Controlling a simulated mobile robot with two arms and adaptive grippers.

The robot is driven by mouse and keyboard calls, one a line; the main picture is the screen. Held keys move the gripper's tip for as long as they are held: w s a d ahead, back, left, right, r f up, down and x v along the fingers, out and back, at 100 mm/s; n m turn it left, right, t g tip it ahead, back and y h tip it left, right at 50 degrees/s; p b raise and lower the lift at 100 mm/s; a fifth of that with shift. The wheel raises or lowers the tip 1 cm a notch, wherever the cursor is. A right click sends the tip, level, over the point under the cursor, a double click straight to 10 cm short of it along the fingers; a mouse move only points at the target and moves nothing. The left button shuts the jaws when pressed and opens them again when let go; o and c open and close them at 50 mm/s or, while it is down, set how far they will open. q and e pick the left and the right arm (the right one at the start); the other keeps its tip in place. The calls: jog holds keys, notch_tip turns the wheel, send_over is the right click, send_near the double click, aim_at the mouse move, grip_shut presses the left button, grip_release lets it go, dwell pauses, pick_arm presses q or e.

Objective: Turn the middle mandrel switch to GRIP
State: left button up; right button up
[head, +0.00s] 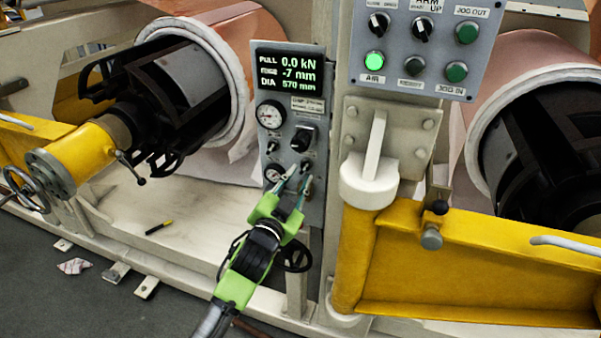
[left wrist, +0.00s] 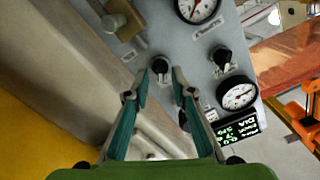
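The grey control panel (head: 314,210) stands in the centre of the head view, under a lit display. A small black switch (head: 306,166) sits low on its right side; the left wrist view shows a black switch (left wrist: 160,64) just ahead of the fingertips. My left gripper (head: 300,177) is at the panel with its fingers apart. In the left wrist view its fingertips (left wrist: 162,74) straddle the line to that switch; contact cannot be told. Another black switch (left wrist: 222,58) is to the right. The small labels are unreadable. My right gripper is out of view.
The display (head: 288,74) reads 0.0 kN, -7 mm and 570 mm. Gauges (head: 271,114) and a larger black knob (head: 303,138) crowd the panel. A second switch box (head: 420,60) is above right. A yellow arm (head: 470,265) and white post stand close on the right.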

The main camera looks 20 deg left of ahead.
pick_arm(q)
jog(key=shift+w, duration=0.95)
grip_shut()
